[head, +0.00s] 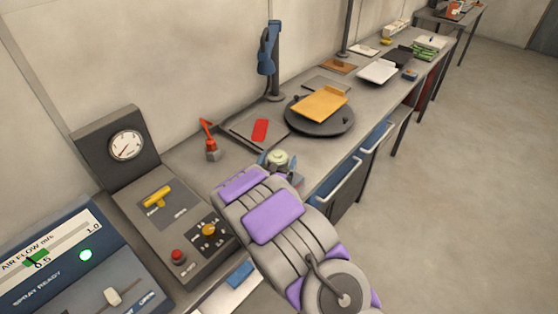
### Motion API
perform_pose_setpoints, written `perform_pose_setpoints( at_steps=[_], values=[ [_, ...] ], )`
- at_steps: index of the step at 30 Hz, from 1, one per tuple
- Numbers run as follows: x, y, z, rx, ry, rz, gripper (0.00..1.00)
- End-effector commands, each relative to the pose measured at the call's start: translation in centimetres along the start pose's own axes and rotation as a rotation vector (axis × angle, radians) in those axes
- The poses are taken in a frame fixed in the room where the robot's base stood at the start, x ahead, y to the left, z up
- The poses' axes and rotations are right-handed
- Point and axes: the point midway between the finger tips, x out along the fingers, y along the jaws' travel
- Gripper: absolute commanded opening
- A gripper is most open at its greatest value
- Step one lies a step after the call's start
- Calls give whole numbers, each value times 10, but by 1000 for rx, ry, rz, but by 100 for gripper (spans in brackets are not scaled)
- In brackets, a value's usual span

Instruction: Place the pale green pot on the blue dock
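The pale green pot (278,158) shows its round top just beyond the end of my arm, over the bench; its lower part is hidden. My gripper (281,172) is at the pot, but my purple and grey wrist hides most of the fingers. Whether they touch or grip the pot cannot be told. Small blue-grey parts show on either side of the pot; I cannot tell whether they are fingers or part of a dock. No blue dock can be made out for certain. A flat blue piece (240,274) lies near the bench's front edge.
A dark round turntable (321,122) carries an orange tray (320,103). A red piece (260,130) lies on a dark plate. A blue clamp (267,51) stands on a post behind. Control panels (185,230) fill the left. Floor (440,220) at right is clear.

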Motion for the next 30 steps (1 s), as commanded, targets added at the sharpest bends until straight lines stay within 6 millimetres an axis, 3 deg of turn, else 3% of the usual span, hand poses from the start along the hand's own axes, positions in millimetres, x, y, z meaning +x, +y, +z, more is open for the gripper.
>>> perform_pose_setpoints(
  at_steps=[8,14,21,30],
  values=[
    [0,-2,3,3,1,-1,100],
    [-31,-1,4,-1,3,5,100],
    [-82,2,2,-3,4,7,100],
    [-115,-1,2,2,3,2,100]
  ],
)
